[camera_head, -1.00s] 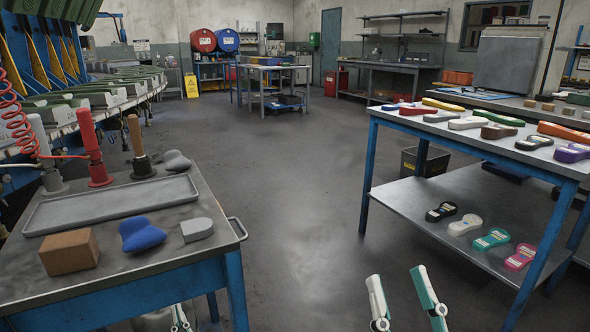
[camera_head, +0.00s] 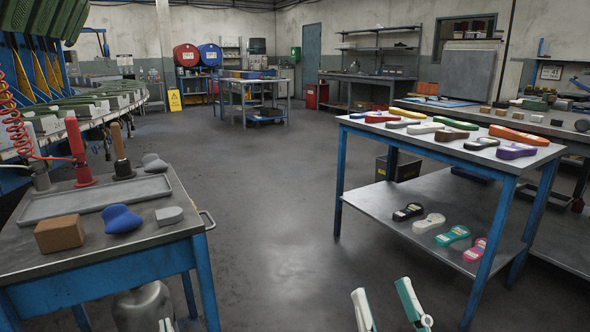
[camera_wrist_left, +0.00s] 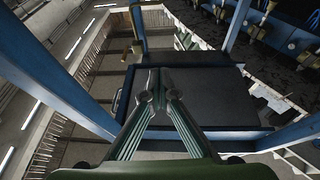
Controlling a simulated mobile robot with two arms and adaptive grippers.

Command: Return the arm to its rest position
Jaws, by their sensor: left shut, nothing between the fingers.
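My left gripper (camera_head: 166,326) just shows at the bottom edge of the head view, low and in front of the left workbench (camera_head: 100,255). In the left wrist view its two green fingers (camera_wrist_left: 160,76) meet at the tips, shut and empty. A dark panel with a blue frame (camera_wrist_left: 195,95) fills the middle of that view behind the fingers. My right gripper (camera_head: 381,288) is at the bottom right of the head view, its two fingers apart and nothing seen between them. Most of both arms is out of view.
The left workbench carries a grey tray (camera_head: 50,205), brown block (camera_head: 59,233), blue pad (camera_head: 121,219), and upright tools. A metal cylinder (camera_head: 146,307) stands under it. Open floor (camera_head: 270,200) lies between.

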